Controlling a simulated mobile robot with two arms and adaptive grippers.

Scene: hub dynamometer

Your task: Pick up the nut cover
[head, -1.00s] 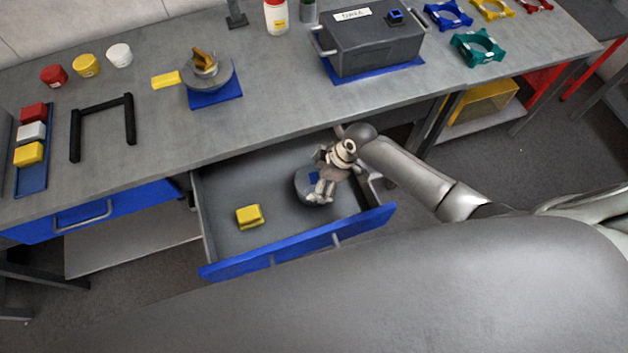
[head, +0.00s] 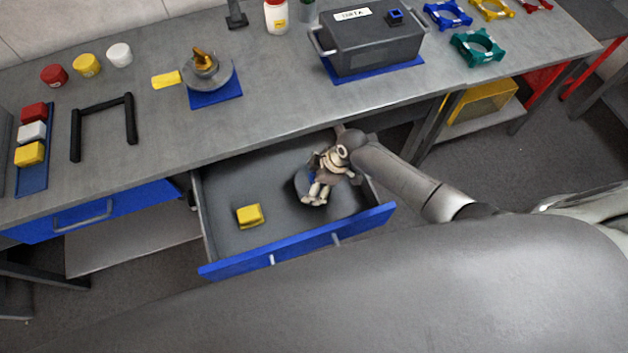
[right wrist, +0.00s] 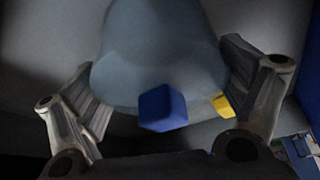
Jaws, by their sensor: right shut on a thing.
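The nut cover is a grey-blue dome (head: 301,184) in the open drawer, largely hidden by my right gripper (head: 318,192) in the head view. In the right wrist view the dome (right wrist: 160,50) fills the space between the two fingers of my right gripper (right wrist: 160,82), one on each side of it. A blue block-shaped knob (right wrist: 163,108) on the dome faces the camera. My right gripper is shut on the nut cover. I cannot tell whether the cover touches the drawer floor. My left gripper is not in view.
The drawer (head: 240,175) is pulled out, with a blue front. A yellow block (head: 249,215) lies in its left part. On the bench above stand a round hub piece (head: 222,72) on a blue pad and a grey box (head: 370,50) with handles. The bench edge overhangs the drawer's back.

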